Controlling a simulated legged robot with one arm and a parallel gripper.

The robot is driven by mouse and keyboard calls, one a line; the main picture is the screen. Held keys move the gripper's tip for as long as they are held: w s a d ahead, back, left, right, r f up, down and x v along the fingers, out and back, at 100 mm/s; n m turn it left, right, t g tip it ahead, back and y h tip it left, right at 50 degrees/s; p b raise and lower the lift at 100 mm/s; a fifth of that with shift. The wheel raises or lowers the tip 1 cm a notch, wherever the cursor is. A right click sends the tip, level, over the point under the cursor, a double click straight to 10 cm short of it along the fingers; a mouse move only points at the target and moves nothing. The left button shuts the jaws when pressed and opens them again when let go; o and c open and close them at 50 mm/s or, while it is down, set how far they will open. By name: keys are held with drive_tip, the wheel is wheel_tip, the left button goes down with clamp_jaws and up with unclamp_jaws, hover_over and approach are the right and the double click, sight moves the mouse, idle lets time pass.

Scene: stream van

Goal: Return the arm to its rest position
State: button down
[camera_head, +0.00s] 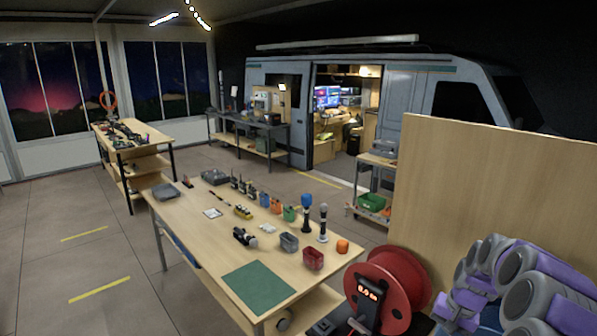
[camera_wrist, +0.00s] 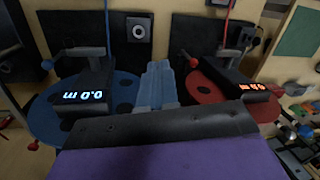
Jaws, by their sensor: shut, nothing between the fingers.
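My arm, purple and grey, is folded at the lower right of the head view. My gripper (camera_wrist: 159,70) shows at the middle of the wrist view as two light blue-grey fingers pressed together, with nothing between them. It points toward the gap between a blue reel (camera_wrist: 42,122) and a red reel (camera_wrist: 205,88), apart from the table objects. In the head view I cannot make out the fingertips clearly.
The red reel (camera_head: 412,271) stands close to my arm, before a wooden panel (camera_head: 500,180). A long workbench (camera_head: 190,232) holds a green mat (camera_head: 258,287), bins and microphones. A van (camera_head: 400,85) stands behind. The floor at left is clear.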

drive_tip(key=s+a+r+n+g+b, duration=0.1)
drive_tip(key=s+a+r+n+b, duration=0.15)
drive_tip(key=s+a, duration=0.5)
drive_tip(key=s+a+r+n+b, duration=0.1)
drive_tip(key=s+a+r+n, duration=0.1)
drive_tip(key=s+a+r, duration=0.5)
drive_tip(key=s+a+f+b, duration=0.1)
drive_tip(key=s+a+f, duration=0.1)
drive_tip(key=s, duration=0.5)
drive_tip(key=s+a+f+n+g+h+b, duration=0.1)
drive_tip(key=s+a+f, duration=0.1)
drive_tip(key=s, duration=0.5)
drive_tip(key=s+a+f+n+h, duration=0.1)
drive_tip(key=s+a+f, duration=0.1)
drive_tip(key=s, duration=0.6)
drive_tip(key=shift+a+f+g+b, duration=0.3)
drive_tip(key=shift+a+f+b, duration=0.1)
drive_tip(key=shift+f, duration=0.1)
drive_tip(key=shift+w+d, duration=0.1)
